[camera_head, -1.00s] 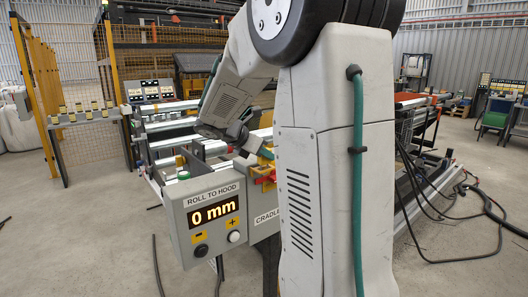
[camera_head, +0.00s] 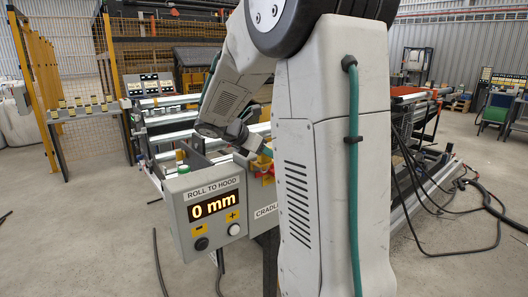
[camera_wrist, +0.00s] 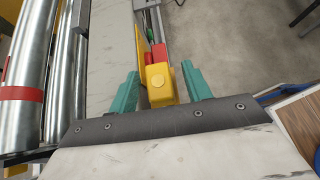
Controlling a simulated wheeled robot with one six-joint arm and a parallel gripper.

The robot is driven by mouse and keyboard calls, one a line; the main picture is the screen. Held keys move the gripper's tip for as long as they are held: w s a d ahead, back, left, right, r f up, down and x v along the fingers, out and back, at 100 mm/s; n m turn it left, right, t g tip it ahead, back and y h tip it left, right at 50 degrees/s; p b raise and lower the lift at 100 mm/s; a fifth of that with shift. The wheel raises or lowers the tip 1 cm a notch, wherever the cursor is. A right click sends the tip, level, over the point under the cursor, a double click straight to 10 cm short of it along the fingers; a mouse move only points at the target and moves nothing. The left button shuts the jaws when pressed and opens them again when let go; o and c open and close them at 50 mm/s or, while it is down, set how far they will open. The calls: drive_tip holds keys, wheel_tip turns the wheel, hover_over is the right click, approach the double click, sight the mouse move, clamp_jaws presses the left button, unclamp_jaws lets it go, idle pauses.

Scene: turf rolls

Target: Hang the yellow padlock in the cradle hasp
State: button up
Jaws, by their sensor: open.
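In the wrist view, a yellow block-like body (camera_wrist: 160,88), which looks like the yellow padlock, lies between the teal fingers of my gripper (camera_wrist: 161,72). The fingers are open on either side of it, with a visible gap at least on the right. I cannot tell whether the left finger touches it. Its shackle is not clearly visible. In the head view, my arm hides most of the area around the cut-off CRADLE label (camera_head: 266,211); yellow and red parts show just above it. I cannot make out the cradle hasp.
Red (camera_wrist: 158,54) and green (camera_wrist: 152,34) pieces sit beyond the yellow body. Metal rollers (camera_wrist: 33,70) run along the left of the wrist view. A grey control box (camera_head: 212,212) reading 0 mm stands left of my arm. Cables (camera_head: 455,240) lie on the floor at right.

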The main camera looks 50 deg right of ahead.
drive_tip(key=v, duration=0.7)
drive_tip(key=shift+a+r, duration=0.25)
idle(0.3)
drive_tip(key=s+a+f+m+t+y, duration=0.1)
drive_tip(key=s+a+f+m+y, duration=0.1)
drive_tip(key=s+a+m, duration=0.3)
drive_tip(key=s+a+f+m+t+y, duration=0.1)
drive_tip(key=s+a+m+y, duration=0.3)
drive_tip(key=s+a, duration=0.4)
drive_tip(key=s+a+f+m+t+y, duration=0.2)
drive_tip(key=s+a+f+m+y, duration=0.2)
drive_tip(key=a, duration=1.1)
drive_tip(key=s+m, duration=0.2)
drive_tip(key=s, duration=0.1)
drive_tip(key=shift+s+a, duration=0.4)
idle(0.4)
